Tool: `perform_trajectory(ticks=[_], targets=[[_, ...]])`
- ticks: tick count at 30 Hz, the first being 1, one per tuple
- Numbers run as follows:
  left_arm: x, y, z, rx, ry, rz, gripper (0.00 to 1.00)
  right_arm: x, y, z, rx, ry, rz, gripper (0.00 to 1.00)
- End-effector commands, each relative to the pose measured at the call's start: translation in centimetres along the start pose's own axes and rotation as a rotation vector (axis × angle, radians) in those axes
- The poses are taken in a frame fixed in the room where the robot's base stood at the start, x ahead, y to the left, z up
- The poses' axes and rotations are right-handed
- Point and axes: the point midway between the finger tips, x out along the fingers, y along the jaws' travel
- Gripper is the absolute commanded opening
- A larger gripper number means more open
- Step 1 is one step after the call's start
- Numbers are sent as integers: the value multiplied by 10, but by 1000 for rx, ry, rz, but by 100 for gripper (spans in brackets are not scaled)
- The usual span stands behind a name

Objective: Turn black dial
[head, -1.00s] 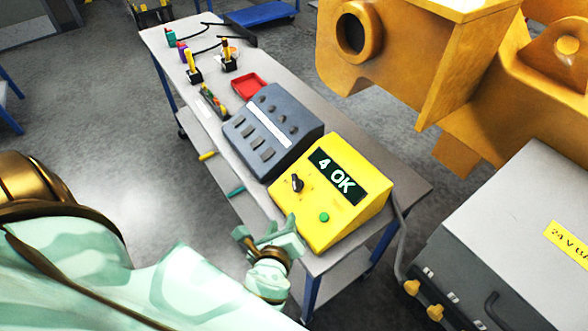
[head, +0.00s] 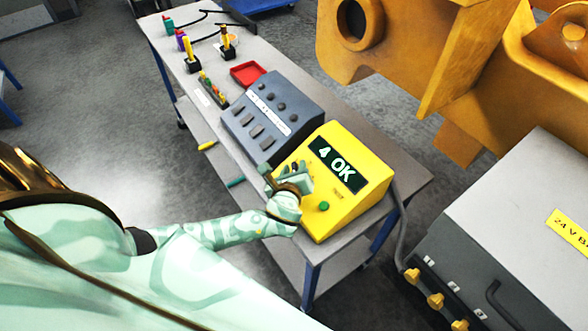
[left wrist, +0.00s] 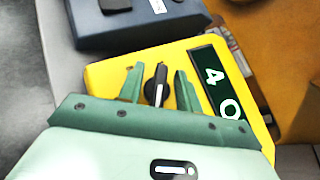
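The yellow console (head: 346,207) stands on the table's near end, its display reading "4 OK", with a green button (head: 324,206) low on its face. In the left wrist view the black dial (left wrist: 158,86) sits on the console's face with a light pointer line. My left gripper (head: 285,174) is over the dial's side of the console and hides the dial in the head view. In the left wrist view its two green fingers (left wrist: 158,88) are apart, one on each side of the dial, with gaps showing. My right gripper is not in view.
A grey-blue switch box (head: 272,116) stands directly behind the console. A red tray (head: 247,73) and small joysticks (head: 227,45) are farther back on the table. A large orange casting (head: 400,60) and a grey cabinet (head: 510,230) are at the right.

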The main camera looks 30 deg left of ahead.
Motion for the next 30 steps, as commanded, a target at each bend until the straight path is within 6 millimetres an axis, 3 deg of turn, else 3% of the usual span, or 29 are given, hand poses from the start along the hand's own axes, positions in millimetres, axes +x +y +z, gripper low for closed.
perform_trajectory(ticks=[8, 11, 12, 23, 30], targets=[[1, 0, 0, 0, 0, 0, 32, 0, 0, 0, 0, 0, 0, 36], [1, 0, 0, 0, 0, 0, 4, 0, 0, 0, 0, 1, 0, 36], [1, 0, 0, 0, 0, 0, 0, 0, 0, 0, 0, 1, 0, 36], [-1, 0, -4, -12, 10, 13, 0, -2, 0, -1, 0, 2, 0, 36], [-3, 0, -5, -72, 17, 91, 0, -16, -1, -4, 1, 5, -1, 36]])
